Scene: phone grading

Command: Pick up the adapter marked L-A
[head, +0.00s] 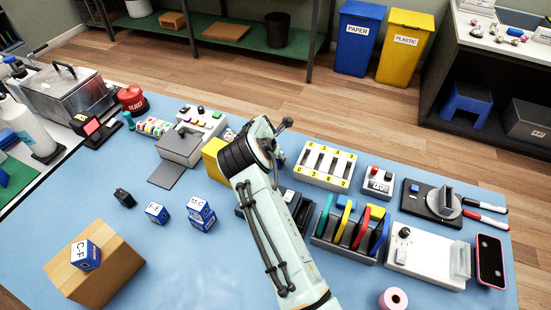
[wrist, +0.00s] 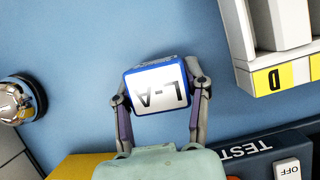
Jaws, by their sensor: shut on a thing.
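The adapter marked L-A (wrist: 158,90) is a small blue block with a white label, seen upside down in the middle of the wrist view. My gripper (wrist: 161,84) is shut on it, one finger on each of its left and right sides. The blue table top shows around it; I cannot tell whether the block touches the table. In the head view my arm hides the fingers and the adapter.
A white rack with yellow labels (head: 326,165) stands right of my arm, and a black TEST box (wrist: 250,150) is close by. A yellow block (head: 214,160) is left of the arm. Other blue-white blocks (head: 157,212) and a cardboard box (head: 112,270) lie at the left.

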